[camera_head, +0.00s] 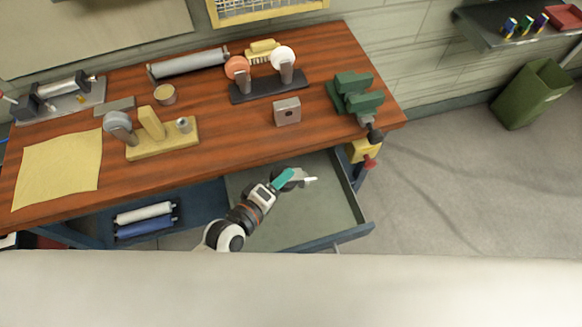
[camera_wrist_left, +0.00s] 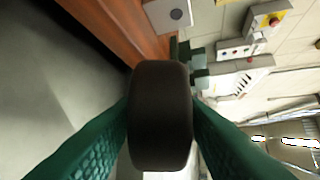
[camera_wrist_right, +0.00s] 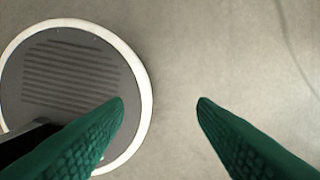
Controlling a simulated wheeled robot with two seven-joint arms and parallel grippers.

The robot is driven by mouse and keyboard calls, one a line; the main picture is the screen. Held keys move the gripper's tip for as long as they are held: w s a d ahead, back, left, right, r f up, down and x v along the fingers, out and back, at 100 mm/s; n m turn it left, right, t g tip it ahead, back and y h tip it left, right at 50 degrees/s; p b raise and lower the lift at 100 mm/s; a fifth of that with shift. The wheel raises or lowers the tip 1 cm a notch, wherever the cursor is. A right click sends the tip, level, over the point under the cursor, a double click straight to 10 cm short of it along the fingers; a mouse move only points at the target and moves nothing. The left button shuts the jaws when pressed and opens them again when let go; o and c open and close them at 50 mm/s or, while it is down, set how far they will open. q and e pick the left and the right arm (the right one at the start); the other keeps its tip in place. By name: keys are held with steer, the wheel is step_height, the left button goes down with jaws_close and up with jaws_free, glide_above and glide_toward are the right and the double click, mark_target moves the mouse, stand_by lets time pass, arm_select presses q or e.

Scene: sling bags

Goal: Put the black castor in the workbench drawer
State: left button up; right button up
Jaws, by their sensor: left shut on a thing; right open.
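The black castor's dark wheel (camera_wrist_left: 160,115) fills the middle of the left wrist view, between the green fingers. My left gripper (camera_head: 298,180) is shut on it, and in the head view it shows over the open drawer, near the bench's front edge. The castor's bracket is mostly hidden. The workbench drawer (camera_head: 312,218) is pulled out, with a grey floor and blue walls; its visible floor looks empty. I cannot tell the exact height of the castor above it. My right gripper (camera_wrist_right: 160,103) is open and empty over the grey floor, outside the head view.
The wooden workbench (camera_head: 225,130) holds a black stand with two castors (camera_head: 268,90), a wooden stand (camera_head: 160,140), a metal block (camera_head: 287,111), a green vise (camera_head: 357,95) and a yellow cloth (camera_head: 58,165). A green bin (camera_head: 530,95) stands on the right.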

arm_select(q)
steer(key=shift+v, duration=0.9)
steer(key=shift+d+r, duration=0.1)
arm_select(e)
steer(key=s+a, duration=0.4)
steer(key=s, duration=0.2)
arm_select(q)
steer(key=shift+w+f, duration=0.1)
steer(key=shift+f, duration=0.1)
step_height(320, 180, down, 9)
steer(key=b, duration=0.6)
steer(key=shift+d+r+b, duration=0.1)
steer(key=shift+r+b, duration=0.1)
steer(key=shift+b, duration=0.1)
step_height(320, 180, down, 2)
steer(key=shift+w+f+b, duration=0.1)
steer(key=shift+b, duration=0.8)
steer(key=shift+f+b, duration=0.4)
steer(key=shift+f, duration=0.15)
arm_select(e)
step_height(320, 180, down, 9)
steer(key=w+d, duration=0.1)
steer(key=w, duration=0.1)
